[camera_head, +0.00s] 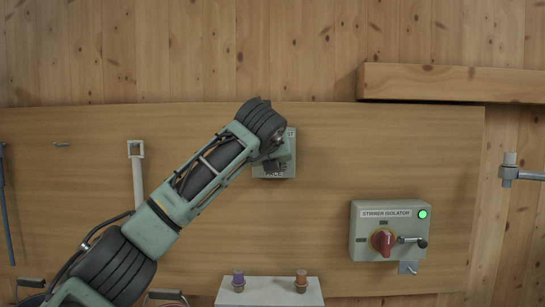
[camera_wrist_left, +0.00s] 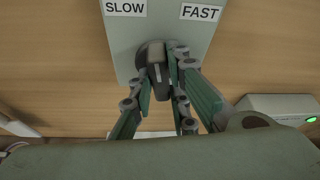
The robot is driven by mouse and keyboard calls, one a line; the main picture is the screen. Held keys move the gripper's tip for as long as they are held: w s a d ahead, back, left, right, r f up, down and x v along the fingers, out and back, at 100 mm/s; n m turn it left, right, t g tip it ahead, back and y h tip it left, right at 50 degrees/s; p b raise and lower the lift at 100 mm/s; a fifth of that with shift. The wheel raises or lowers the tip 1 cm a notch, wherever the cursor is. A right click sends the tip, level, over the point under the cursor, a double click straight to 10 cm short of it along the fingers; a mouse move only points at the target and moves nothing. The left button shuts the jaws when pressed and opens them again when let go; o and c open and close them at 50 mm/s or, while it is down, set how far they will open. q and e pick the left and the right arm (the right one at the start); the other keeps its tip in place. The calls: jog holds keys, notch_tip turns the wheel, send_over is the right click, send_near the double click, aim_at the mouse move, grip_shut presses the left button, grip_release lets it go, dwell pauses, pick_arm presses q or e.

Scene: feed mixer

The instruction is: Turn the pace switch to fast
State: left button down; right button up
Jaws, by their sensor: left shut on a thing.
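The pace switch (camera_head: 291,150) is a grey-green plate on the wooden board, mostly covered by my left arm in the head view. In the left wrist view its plate (camera_wrist_left: 160,22) carries the labels SLOW at left and FAST at right. Its dark knob (camera_wrist_left: 155,58) sits below and between these labels. My left gripper (camera_wrist_left: 161,75) is shut on the knob, with its fingers on either side. In the head view the left gripper (camera_head: 273,164) is at the plate, partly hidden by its own wrist. The knob's exact pointing direction is hard to tell. My right gripper is not in view.
A stirrer isolator box (camera_head: 366,245) with a red knob (camera_head: 383,241) and lit green lamp is at lower right. A pale box (camera_head: 268,292) with purple and orange-brown knobs is below. A wooden beam (camera_head: 450,82) juts out at upper right. Bare board lies right of the switch.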

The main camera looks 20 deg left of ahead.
pick_arm(q)
jog(key=shift+m+g+y, duration=0.3)
jog(key=shift+m+y, duration=0.1)
jog(key=shift+m, duration=0.3)
jog(key=shift+f, duration=0.1)
jog(key=c, duration=1.7)
grip_release()
jog(key=v, duration=1.2)
jog(key=shift+d, duration=0.1)
jog(key=shift+f, duration=0.15)
